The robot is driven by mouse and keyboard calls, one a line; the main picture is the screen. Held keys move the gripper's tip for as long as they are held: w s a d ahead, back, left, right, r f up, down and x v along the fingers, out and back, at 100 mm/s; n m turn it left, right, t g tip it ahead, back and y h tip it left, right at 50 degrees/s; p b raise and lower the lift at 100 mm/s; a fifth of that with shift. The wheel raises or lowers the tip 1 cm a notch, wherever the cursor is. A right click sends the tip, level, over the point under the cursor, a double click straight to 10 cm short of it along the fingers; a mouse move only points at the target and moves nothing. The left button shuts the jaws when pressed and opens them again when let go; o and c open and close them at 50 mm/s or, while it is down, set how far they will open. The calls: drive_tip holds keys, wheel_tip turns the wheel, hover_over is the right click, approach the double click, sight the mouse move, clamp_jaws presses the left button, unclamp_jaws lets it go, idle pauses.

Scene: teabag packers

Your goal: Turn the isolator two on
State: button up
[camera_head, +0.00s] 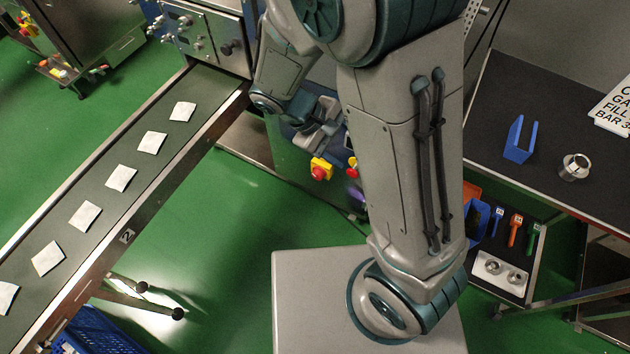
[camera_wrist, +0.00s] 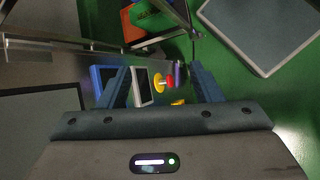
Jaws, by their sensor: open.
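Two red-and-yellow controls sit on the machine front below my arm. The left control (camera_head: 321,169) is a red knob on a yellow body. The right control (camera_head: 351,166) is partly hidden by my arm. No number is legible on either, so I cannot tell which is isolator two. In the wrist view a yellow disc with a red knob (camera_wrist: 159,83) shows beyond and between my fingers. My gripper (camera_wrist: 160,68) is open and empty, apart from the controls. In the head view my gripper (camera_head: 322,128) is near the machine, just above the left control, its fingers partly hidden.
A dark bench (camera_head: 548,110) on the right holds a blue holder (camera_head: 519,139) and a metal fitting (camera_head: 574,167). Green floor is open between conveyor and base.

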drive_tip(key=w+a+f+n+t+h+b, duration=0.1)
drive_tip(key=a+f+n+t+h+b, duration=0.15)
drive_tip(key=f, duration=0.55)
drive_tip(key=w+a+f+n+t+h+b, duration=0.1)
drive_tip(key=a+f+n+t+b, duration=0.2)
drive_tip(key=f, duration=0.4)
drive_tip(key=w+a+f+n+t+h+b, duration=0.1)
drive_tip(key=f+n+h+b, duration=0.15)
drive_tip(key=f+b, duration=0.4)
drive_tip(key=n+t+y+b, duration=0.4)
drive_tip(key=n+t+b, duration=0.3)
drive_tip(key=n+t, duration=0.25)
approach(316, 178)
drive_tip(key=b+x, duration=0.2)
drive_tip(key=x, duration=0.7)
drive_tip(key=shift+w, duration=0.1)
drive_tip(key=c, duration=1)
